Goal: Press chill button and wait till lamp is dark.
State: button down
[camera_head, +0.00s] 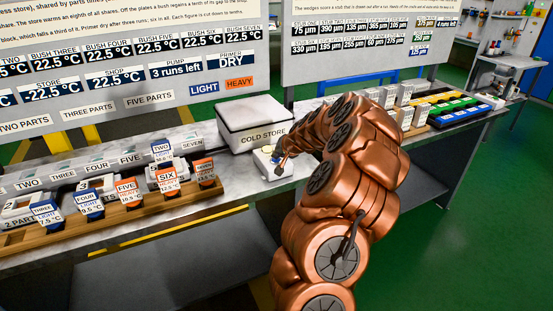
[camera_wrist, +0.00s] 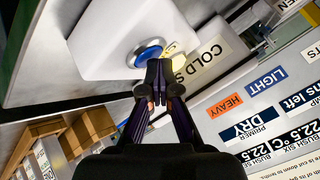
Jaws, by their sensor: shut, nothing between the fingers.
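The chill button is a blue disc in a silver ring (camera_wrist: 148,52) on a white box (camera_wrist: 105,38) in the wrist view. A pale yellow round lamp (camera_wrist: 173,49) sits beside it, partly behind my fingers; it looks lit. In the head view the small white box (camera_head: 260,161) stands in front of the cold store (camera_head: 250,112). My gripper (camera_wrist: 158,76) is shut and empty, with its fingertips at the button's near edge. I cannot tell whether they touch or press it. In the head view my gripper (camera_head: 281,158) is beside the box, small and partly hidden by my arm.
A wooden rack (camera_head: 132,217) with several labelled blue and orange tags stands left on the bench. Grey blocks (camera_head: 405,117) and coloured bins (camera_head: 455,108) are at the right. Boards (camera_head: 160,60) with readouts rise behind. Green floor (camera_head: 445,215) is clear at the right.

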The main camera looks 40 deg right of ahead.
jog(key=shift+r, duration=0.9)
jog(key=shift+r, duration=0.1)
jog(key=shift+r+p, duration=0.95)
jog(key=shift+r, duration=1.5)
